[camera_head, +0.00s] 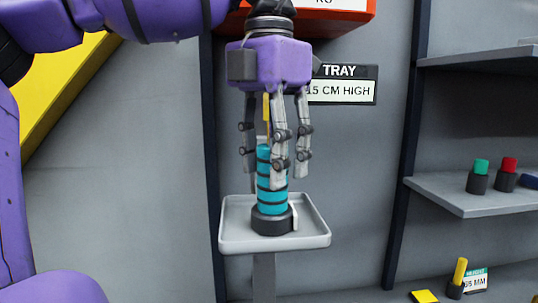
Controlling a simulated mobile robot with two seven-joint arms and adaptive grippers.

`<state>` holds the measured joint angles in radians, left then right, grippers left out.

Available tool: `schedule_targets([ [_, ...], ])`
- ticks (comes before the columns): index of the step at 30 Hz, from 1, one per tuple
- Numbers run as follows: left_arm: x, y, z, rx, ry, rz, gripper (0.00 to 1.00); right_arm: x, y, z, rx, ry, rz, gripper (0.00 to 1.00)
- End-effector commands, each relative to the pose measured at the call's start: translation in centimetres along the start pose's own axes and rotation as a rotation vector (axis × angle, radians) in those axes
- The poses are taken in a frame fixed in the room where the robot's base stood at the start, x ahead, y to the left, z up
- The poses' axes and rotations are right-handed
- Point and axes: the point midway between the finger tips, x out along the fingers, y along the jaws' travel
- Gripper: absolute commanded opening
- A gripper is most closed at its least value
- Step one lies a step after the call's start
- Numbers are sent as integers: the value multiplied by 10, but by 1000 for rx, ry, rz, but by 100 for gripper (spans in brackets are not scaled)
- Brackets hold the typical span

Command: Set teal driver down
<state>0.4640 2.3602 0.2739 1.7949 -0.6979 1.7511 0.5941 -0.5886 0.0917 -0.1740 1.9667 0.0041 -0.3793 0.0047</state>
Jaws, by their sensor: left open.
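The teal driver (270,185) stands upright on the small grey tray (231,238), its dark round base resting on the tray floor. It has dark bands around a teal body. My left gripper (277,175) points straight down from above, with its fingers around the driver's upper part. The fingers are open. Whether any finger touches the driver cannot be told. The fingers hide part of its upper right side. My right gripper is not in view.
A sign (343,84) reading "TRAY 15 CM HIGH" is on the wall behind. Grey shelves (465,197) at the right hold a teal-topped (480,175) and a red-topped item (507,174). A yellow item (458,278) stands lower right. An orange box (345,18) is above.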

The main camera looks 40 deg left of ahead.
Motion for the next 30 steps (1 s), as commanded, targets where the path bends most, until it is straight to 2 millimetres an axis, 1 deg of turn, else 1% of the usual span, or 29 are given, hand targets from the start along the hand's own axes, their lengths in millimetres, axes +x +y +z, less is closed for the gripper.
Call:
schedule_targets([
  [4,-6,0,1,-1,-1,1,46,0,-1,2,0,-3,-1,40],
  [7,-20,0,2,-4,-1,1,46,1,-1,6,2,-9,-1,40],
  [11,-47,0,2,-4,-1,1,46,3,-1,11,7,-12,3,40],
  [15,-78,-1,2,-3,-1,1,46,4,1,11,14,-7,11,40],
  [19,-100,0,1,-3,0,1,46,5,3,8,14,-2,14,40],
  [21,-112,0,0,-2,-1,0,46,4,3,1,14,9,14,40],
  [25,-121,0,0,0,0,0,46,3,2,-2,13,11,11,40],
  [30,-123,0,0,1,1,-1,46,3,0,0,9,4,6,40],
])
